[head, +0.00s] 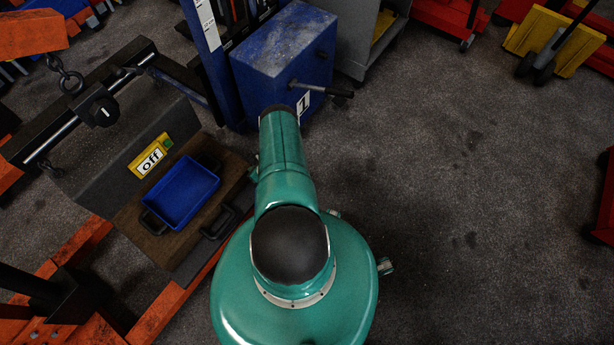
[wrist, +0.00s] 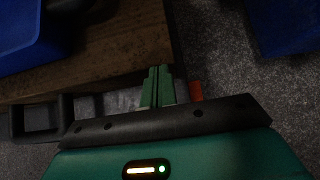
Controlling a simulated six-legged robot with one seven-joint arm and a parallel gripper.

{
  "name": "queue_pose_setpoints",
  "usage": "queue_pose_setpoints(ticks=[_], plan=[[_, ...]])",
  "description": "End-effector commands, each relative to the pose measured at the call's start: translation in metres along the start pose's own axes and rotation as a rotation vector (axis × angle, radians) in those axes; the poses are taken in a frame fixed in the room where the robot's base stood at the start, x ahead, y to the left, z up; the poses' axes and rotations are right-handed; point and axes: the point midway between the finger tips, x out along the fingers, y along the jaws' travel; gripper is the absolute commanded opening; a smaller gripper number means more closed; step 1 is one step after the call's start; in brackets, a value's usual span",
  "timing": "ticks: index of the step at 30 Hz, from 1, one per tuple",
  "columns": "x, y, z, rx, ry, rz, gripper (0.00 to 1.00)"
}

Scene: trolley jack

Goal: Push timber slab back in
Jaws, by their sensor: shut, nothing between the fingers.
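The timber slab (head: 234,178) is a dark brown board in the head view, sticking out from under a dark grey box with a yellow "off" label (head: 151,156). A blue tray (head: 181,191) sits on it, and a black handle (head: 217,223) is at its near edge. In the wrist view the slab (wrist: 100,72) fills the upper left, with the blue tray (wrist: 22,28) on top. My gripper (wrist: 157,72) is shut and empty, its green fingertips close to the slab's edge. Whether they touch it I cannot tell. My arm hides the gripper in the head view.
A blue cabinet (head: 285,58) with a black-gripped lever (head: 322,90) stands beyond my arm. Orange rails (head: 163,310) run below the slab. A chain and hook (head: 66,75) hang at upper left. Open grey floor (head: 470,200) lies to the right.

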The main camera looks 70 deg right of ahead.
Motion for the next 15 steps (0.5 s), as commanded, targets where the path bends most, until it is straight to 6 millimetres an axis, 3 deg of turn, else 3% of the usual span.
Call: queue_pose_setpoints(ticks=[15], plan=[[0.0125, 0.0014, 0.0120, 0.000, 0.000, 0.001, 0.00]])
